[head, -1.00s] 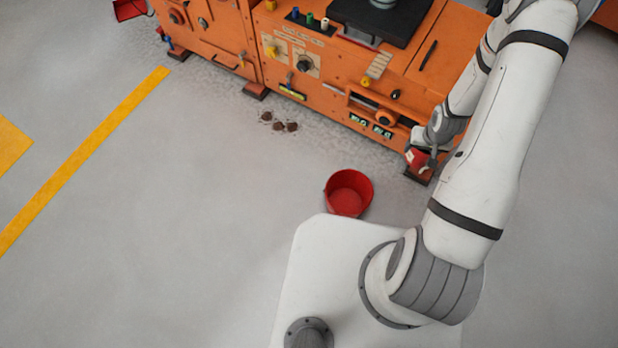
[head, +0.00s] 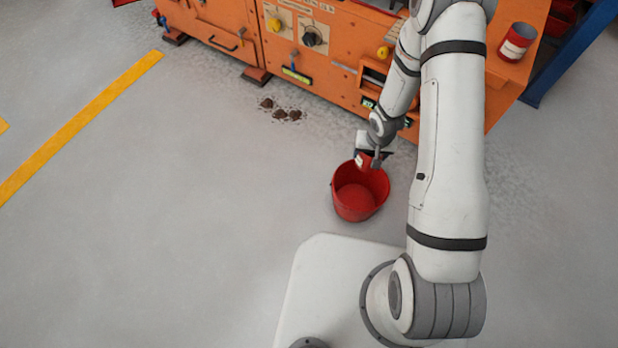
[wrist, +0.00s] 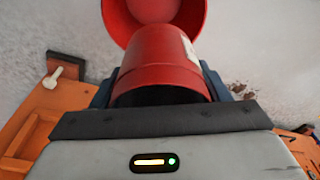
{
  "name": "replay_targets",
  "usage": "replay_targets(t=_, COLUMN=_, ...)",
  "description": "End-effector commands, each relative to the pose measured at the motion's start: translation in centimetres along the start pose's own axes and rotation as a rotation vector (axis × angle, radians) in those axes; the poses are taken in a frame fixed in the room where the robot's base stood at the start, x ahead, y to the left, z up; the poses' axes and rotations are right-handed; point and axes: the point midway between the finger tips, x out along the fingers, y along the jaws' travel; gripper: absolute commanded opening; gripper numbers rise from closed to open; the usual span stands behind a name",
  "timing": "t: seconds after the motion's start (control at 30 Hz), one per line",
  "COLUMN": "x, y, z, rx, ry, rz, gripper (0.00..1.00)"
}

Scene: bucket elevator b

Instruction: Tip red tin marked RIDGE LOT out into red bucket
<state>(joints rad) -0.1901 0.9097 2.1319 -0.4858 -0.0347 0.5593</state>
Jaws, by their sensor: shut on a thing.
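The red bucket (head: 352,204) stands on the grey floor, in front of the orange machine. My gripper (head: 370,158) is shut on a small red tin (head: 362,160) with a pale label, at the bucket's far rim in the head view. In the wrist view the red tin (wrist: 163,60) sits between the two fingers, and the red bucket (wrist: 120,22) shows just beyond it. I cannot read the tin's label or see its contents. I cannot tell whether the tin touches the bucket.
The orange machine (head: 335,70) stands behind the bucket. Another red tin (head: 517,42) with a white label stands on its top at the right. Several dark clumps (head: 280,113) lie on the floor. The floor left of the bucket is clear.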

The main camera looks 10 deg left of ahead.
Motion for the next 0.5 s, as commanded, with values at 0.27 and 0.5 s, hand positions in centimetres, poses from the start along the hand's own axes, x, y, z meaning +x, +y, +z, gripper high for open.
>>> replay_targets(t=0.27, x=9.2, y=-6.0, z=1.4, rx=0.140, ry=0.005, rz=-0.005, gripper=0.28)
replay_targets(t=0.5, x=12.8, y=-9.7, z=2.1, rx=0.113, ry=0.025, rz=-0.027, gripper=0.28)
